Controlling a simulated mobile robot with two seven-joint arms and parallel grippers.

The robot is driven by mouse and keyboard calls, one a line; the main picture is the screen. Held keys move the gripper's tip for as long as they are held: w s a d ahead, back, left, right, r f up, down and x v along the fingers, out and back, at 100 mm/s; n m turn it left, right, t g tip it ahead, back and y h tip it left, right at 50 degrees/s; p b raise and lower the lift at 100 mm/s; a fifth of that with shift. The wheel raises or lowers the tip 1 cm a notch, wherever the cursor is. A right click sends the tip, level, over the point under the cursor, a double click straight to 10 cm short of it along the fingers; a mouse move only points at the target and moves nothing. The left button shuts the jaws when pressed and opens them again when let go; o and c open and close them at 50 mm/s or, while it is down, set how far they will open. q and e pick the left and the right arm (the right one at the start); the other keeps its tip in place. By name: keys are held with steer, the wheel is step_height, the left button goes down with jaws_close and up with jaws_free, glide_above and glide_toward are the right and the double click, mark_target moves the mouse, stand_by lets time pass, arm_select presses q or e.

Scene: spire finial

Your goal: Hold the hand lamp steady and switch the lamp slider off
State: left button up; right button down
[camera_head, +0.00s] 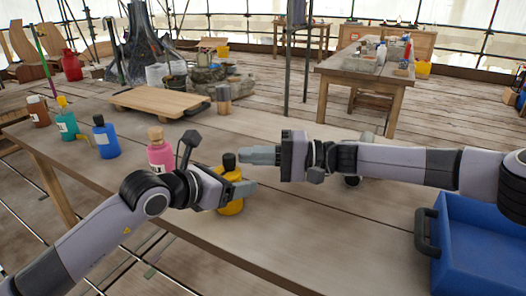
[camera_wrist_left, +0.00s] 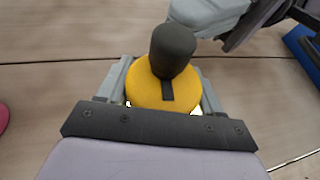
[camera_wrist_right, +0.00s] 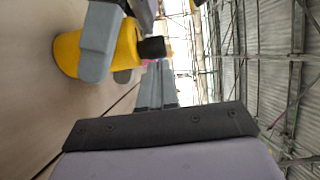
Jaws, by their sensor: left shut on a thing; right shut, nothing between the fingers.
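The hand lamp is a yellow body (camera_head: 231,206) with a black knob-like top, standing upright on the workbench (camera_head: 310,235). My left gripper (camera_head: 236,188) is shut around its body; the left wrist view shows a grey finger on each side of the yellow lamp (camera_wrist_left: 150,95). A small dark strip (camera_wrist_left: 167,90) lies on the lamp's yellow top beside the black part; I cannot tell its slider position. My right gripper (camera_head: 244,155) is shut and empty, level with the black top and just right of it. The right wrist view shows its closed fingers (camera_wrist_right: 157,86) near the lamp (camera_wrist_right: 68,54), apart from it.
A pink bottle (camera_head: 158,157) stands close left of the lamp. Blue (camera_head: 106,140), teal (camera_head: 67,126) and brown (camera_head: 38,112) bottles stand farther left. A wooden board (camera_head: 158,102) lies behind. A blue crate (camera_head: 480,240) is at the right. The bench front is clear.

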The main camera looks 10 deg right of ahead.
steer(key=shift+s+a, duration=0.1)
stand_by(0.3)
steer(key=shift+s+a, duration=0.85)
steer(key=shift+s, duration=0.15)
steer(key=d, duration=1.3)
steer(key=shift+w+d, duration=0.2)
steer(key=shift+w, duration=0.1)
